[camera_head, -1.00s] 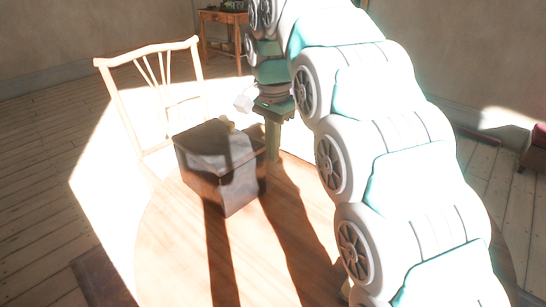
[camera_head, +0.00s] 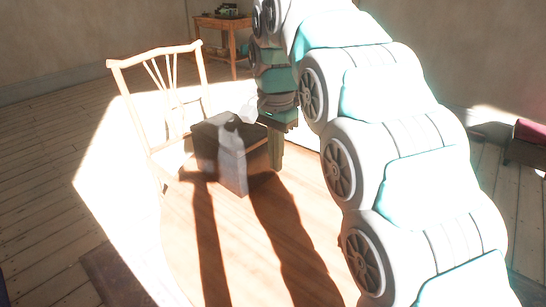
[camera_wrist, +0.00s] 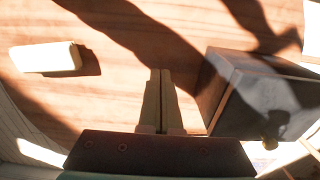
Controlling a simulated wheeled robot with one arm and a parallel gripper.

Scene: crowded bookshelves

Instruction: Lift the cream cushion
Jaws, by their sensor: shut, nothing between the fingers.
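A small cream slab with rounded edges (camera_wrist: 45,57) lies on the wooden round table (camera_wrist: 115,75) at the upper left of the wrist view. It is the only cream piece I see there, and I cannot tell for sure that it is a cushion. I do not make it out in the head view. My gripper (camera_wrist: 160,72) is shut and empty, with its fingers over the table, apart from the slab and to its right. In the head view my gripper (camera_head: 276,165) points down just right of a dark box.
A wooden chair (camera_head: 155,62) stands at left. A desk (camera_head: 222,22) is behind. A red-seated piece (camera_head: 532,132) is at far right.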

